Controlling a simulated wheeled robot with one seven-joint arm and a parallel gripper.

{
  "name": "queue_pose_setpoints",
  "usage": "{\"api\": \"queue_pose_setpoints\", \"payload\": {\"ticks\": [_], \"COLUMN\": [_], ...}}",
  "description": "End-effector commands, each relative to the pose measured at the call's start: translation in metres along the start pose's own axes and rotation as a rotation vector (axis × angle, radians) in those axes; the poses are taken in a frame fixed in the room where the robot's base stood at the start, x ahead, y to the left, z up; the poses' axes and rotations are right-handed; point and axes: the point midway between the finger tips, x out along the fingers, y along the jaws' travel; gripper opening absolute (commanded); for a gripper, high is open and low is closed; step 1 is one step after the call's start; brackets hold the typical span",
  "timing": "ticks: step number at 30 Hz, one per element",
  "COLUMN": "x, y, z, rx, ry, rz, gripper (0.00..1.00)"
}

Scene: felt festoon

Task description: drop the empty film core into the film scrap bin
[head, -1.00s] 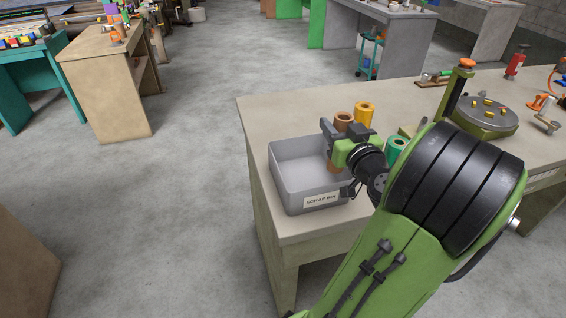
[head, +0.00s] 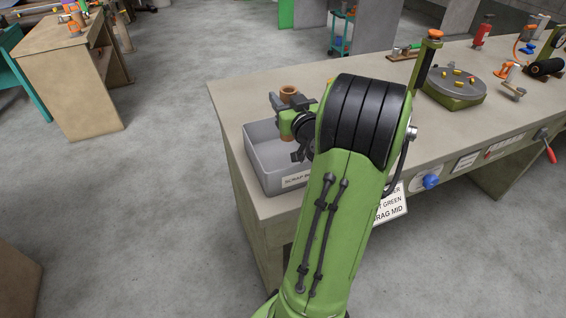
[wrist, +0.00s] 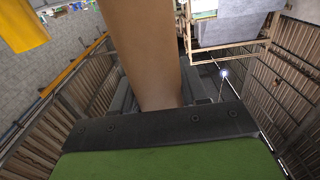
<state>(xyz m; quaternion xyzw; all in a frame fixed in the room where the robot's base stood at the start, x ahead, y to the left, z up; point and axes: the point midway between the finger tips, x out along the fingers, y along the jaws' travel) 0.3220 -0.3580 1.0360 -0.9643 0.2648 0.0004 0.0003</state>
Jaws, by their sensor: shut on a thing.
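The film core is a brown tube (head: 289,91), held upright in my gripper (head: 288,110); its open top shows above the jaws in the head view. In the wrist view the brown tube (wrist: 147,50) fills the space between the fingers. The film scrap bin is a grey open box (head: 268,178) on the near left corner of the bench, with a label on its front partly hidden by my arm. My gripper is at the bin's back right side in the picture; I cannot tell whether the core's lower end is over the bin.
The beige bench (head: 232,98) runs off to the right. A round green-rimmed turntable (head: 455,88), an orange-topped post (head: 428,55) and a red bottle (head: 483,30) stand farther along it. A yellow thing (wrist: 22,25) shows in the wrist view.

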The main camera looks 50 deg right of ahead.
Motion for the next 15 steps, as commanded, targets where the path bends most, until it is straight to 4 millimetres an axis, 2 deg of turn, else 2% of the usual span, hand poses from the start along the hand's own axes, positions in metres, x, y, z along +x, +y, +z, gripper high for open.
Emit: {"api": "queue_pose_setpoints", "payload": {"ticks": [8, 9, 15], "x": [-0.0001, -0.0001, -0.0002], "y": [0.0000, 0.0000, 0.0000], "z": [0.0025, 0.0024, 0.0023], "rx": [0.000, 0.000, 0.000], "ry": [0.001, 0.001, 0.001], "rz": [0.000, 0.000, 0.000], "gripper": [0.14, 0.45, 0.73]}}
